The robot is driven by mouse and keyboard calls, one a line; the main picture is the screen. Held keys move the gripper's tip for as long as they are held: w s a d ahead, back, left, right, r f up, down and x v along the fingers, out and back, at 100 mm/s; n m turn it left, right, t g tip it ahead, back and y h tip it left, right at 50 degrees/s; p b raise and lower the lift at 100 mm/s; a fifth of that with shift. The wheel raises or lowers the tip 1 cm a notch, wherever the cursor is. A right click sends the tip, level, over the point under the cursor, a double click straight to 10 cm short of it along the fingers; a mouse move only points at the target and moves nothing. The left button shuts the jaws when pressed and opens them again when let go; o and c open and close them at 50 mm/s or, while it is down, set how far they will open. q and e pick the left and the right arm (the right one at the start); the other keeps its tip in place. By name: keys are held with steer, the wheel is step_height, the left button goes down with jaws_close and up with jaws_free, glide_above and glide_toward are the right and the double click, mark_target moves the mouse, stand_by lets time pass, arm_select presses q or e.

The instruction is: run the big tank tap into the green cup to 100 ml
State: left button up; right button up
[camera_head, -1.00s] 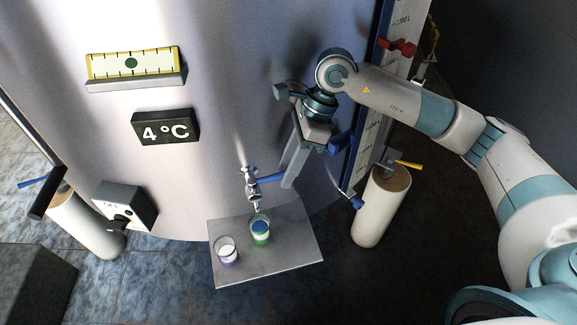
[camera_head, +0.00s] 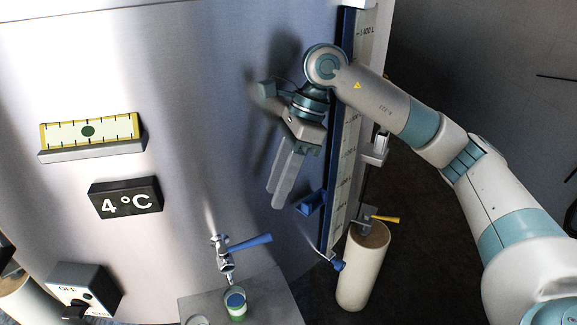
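The big tank tap (camera_head: 226,262) is a chrome tap low on the tank front, with a blue lever (camera_head: 250,243) pointing right and slightly up. The green cup (camera_head: 237,310) stands upright on the metal shelf under the spout. It shows white and green sides and a blue area at the top; its fill level is too small to read. I cannot make out a stream. My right gripper (camera_head: 276,200) is above and right of the lever, clear of it, pointing down. Its fingers lie close together with nothing between them. My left gripper is out of view.
The metal shelf (camera_head: 272,298) is cut off by the bottom edge, as is another cup's rim (camera_head: 197,320). A 4°C display (camera_head: 125,198), a level gauge (camera_head: 90,132) and an OFF switch box (camera_head: 85,290) are on the left. A pale cylinder (camera_head: 363,265) with a yellow-handled tap stands right.

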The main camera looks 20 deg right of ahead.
steer(key=b+v, duration=0.1)
steer(key=v, duration=0.4)
steer(key=shift+d+r, duration=0.2)
steer(key=shift+r, duration=0.2)
